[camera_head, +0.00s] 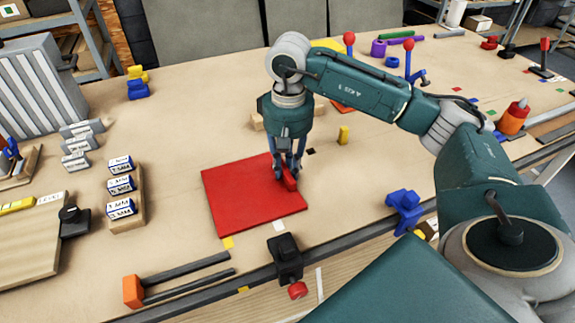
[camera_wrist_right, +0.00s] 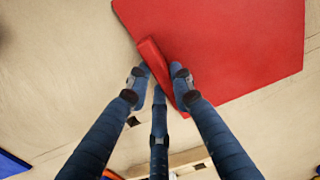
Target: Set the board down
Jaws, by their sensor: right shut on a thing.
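The red board (camera_head: 245,200) is a flat square with a raised red grip block (camera_head: 288,182) at its right edge. It lies low over the wooden table; I cannot tell whether it touches the top all over. My right gripper (camera_head: 287,175) points down and is shut on the grip block. In the right wrist view, the fingers (camera_wrist_right: 164,90) close around the red block, and the board (camera_wrist_right: 225,45) spreads to the upper right. My left gripper is not in view.
A black clamp (camera_head: 285,257) stands at the front edge, with a blue clamp (camera_head: 404,208) to its right. Labelled boxes (camera_head: 121,186) stand on a wooden block at left. A small yellow block (camera_head: 343,135) stands behind.

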